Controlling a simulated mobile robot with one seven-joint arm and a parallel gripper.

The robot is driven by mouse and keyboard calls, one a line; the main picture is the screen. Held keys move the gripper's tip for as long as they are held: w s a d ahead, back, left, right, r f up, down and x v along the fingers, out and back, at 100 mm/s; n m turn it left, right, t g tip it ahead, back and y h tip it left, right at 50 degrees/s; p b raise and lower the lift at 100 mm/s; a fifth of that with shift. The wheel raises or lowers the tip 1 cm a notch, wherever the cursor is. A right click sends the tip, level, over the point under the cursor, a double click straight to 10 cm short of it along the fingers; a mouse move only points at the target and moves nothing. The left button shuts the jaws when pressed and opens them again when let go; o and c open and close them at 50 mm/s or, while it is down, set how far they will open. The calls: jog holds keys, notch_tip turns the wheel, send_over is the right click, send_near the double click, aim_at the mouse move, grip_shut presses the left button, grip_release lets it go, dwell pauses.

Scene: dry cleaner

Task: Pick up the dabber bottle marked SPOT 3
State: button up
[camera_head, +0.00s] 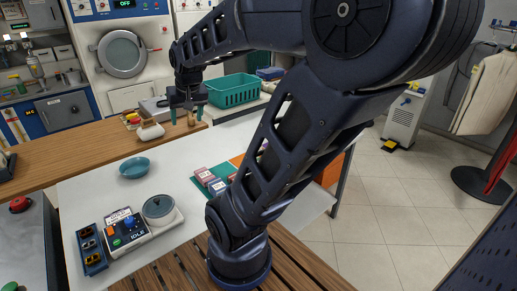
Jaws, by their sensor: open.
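My gripper (187,117) is at the upper left of centre, raised over the far side of the white table (95,205). Its two fingers point down and stand apart; a small tan thing shows between or behind them, and I cannot tell which. Small label-topped items (204,175) in pink and blue-grey stand on a green mat (225,170) in the middle of the table, partly hidden by my arm. Their labels are too small to read, so I cannot tell whether one is the SPOT 3 dabber bottle. My gripper is apart from them, farther back.
A teal bowl (134,167), a round-lidded pot (158,207), a control box (126,232) and a dark tray (91,249) are on the table. A green basket (233,90) and a pale brush-like thing (150,131) are behind. An orange surface is partly behind my arm.

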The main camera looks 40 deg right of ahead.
jog(key=w+d+f+m+g+h, duration=0.1)
jog(key=w+d+f+m, duration=0.35)
jog(key=w+d, duration=0.4)
jog(key=w+d+f+m, duration=0.3)
jog(key=w+d+f, duration=0.35)
jog(key=d, duration=0.35)
jog(key=w+d+f+m+g+h, duration=0.1)
jog(key=d+f+m+h, duration=0.15)
jog(key=d+f, duration=0.7)
jog(key=w+d+f+m+g+h, duration=0.15)
jog(key=d+f+m, duration=0.4)
jog(key=d, duration=0.75)
jog(key=shift+n+y, duration=0.3)
jog(key=shift+n, duration=0.45)
jog(key=shift+s+a+f+x, duration=0.1)
jog(key=shift+s+a+x, duration=0.1)
jog(key=shift+x, duration=1.65)
jog(key=shift+s+a+f+x, duration=0.1)
jog(key=shift+s+x, duration=0.1)
jog(key=shift+x, duration=1.7)
jog(key=shift+s+a+f+x, duration=0.15)
jog(key=shift+s+x, duration=0.1)
jog(key=shift+x, duration=1.6)
jog(key=shift+r, duration=0.2)
jog(key=c, duration=1.1)
jog(key=shift+r, duration=0.1)
